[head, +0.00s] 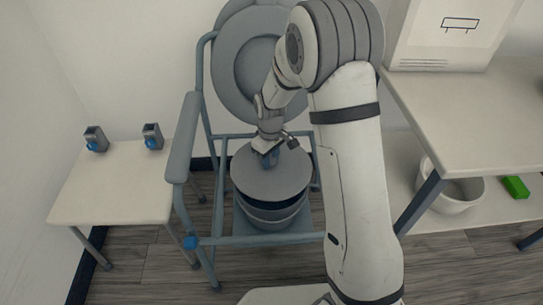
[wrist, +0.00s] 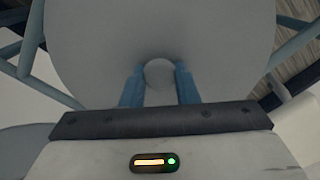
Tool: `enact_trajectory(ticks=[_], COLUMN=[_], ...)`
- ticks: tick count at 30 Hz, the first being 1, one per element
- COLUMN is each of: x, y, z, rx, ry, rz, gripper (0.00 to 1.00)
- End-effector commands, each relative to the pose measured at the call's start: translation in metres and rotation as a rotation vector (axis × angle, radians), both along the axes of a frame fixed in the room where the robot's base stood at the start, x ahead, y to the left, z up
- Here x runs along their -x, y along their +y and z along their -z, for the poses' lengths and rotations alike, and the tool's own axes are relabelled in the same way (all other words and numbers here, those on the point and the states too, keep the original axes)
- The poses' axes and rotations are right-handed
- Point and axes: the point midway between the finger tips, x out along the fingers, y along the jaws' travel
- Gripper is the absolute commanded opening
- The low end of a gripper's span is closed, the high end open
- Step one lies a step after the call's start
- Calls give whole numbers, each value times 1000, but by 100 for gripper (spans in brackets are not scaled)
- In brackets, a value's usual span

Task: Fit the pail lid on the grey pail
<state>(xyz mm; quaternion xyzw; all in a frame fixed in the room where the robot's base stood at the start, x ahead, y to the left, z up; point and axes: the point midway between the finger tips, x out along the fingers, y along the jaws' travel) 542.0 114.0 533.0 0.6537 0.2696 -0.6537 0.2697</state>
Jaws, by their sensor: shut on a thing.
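The pail lid (head: 268,183) is a round grey disc, held over the grey pail (head: 272,214) inside the blue chair frame. A dark band shows between the lid's near edge and the pail's front wall, so the lid looks a little above the pail. Its far side hides the rest of the rim. My gripper (head: 270,158) is above the lid's middle. In the wrist view my gripper's blue fingers (wrist: 159,88) are shut on the lid's round knob (wrist: 159,74), and the lid (wrist: 160,30) fills most of the view and hides the pail.
The blue chair frame (head: 180,150) surrounds the pail, with its raised round seat (head: 232,75) behind. A small white table (head: 115,190) at left holds two small grey-blue items. At right stand a bench (head: 470,110), a white bucket (head: 450,195) and a green block (head: 516,187).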

Motion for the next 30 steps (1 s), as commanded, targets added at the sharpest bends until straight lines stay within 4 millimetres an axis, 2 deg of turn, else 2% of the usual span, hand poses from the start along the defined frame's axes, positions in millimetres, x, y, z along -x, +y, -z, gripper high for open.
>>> enact_trajectory(ticks=[1,18,30], x=[0,0,0], y=[0,1,2], z=[9,56,61], rx=[1,1,0], ry=[1,1,0], rz=[-1,-2,-3], gripper=[3,3,3])
